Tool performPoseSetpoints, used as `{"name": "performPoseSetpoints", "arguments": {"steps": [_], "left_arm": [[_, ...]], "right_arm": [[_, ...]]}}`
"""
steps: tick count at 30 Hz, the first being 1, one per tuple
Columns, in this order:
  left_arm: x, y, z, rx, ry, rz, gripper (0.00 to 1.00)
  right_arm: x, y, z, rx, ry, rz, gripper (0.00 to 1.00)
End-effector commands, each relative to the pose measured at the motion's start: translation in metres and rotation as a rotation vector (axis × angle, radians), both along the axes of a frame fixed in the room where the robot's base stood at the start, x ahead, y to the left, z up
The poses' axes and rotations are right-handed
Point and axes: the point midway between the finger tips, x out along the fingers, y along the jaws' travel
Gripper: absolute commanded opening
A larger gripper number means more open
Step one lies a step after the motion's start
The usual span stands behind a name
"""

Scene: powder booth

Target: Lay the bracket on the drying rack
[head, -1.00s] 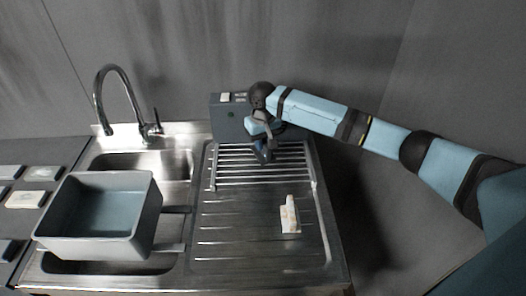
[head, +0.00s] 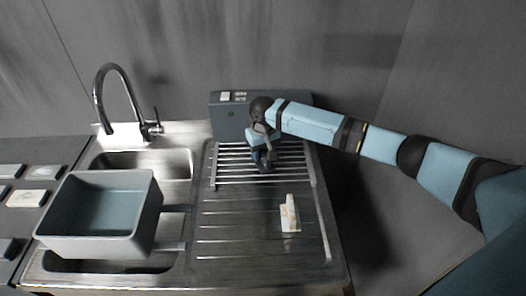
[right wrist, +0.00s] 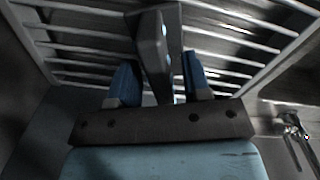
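The bracket (right wrist: 153,45) is a grey angled piece in the right wrist view, between the two blue fingers of my right gripper (right wrist: 162,75). The fingers appear to press on its sides. In the head view my right gripper (head: 262,161) is low over the drying rack (head: 228,162), a set of metal bars on the drainboard. The bracket is small and partly hidden there by the gripper. I cannot tell whether it touches the bars. My left gripper is not in view.
A grey tub (head: 100,245) sits over the sink at left, near the tap (head: 115,70). The front drainboard is otherwise clear.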

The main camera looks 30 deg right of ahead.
Motion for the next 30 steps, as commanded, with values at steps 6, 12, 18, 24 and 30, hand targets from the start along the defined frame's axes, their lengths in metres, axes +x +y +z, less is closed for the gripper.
{"name": "performPoseSetpoints", "arguments": {"steps": [6,12,18,24,30], "left_arm": [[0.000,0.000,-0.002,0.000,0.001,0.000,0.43],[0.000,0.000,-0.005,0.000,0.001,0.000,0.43],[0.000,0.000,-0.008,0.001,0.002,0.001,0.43],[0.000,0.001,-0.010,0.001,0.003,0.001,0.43],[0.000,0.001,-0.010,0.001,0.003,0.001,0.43]], "right_arm": [[0.001,0.000,0.009,0.001,-0.003,0.000,0.44],[0.001,0.000,0.047,0.002,-0.004,-0.001,0.44],[0.001,0.000,0.090,0.001,-0.004,0.001,0.44],[0.000,0.000,0.116,0.001,-0.001,0.000,0.44],[0.000,0.000,0.123,0.000,0.000,-0.001,0.44]]}}
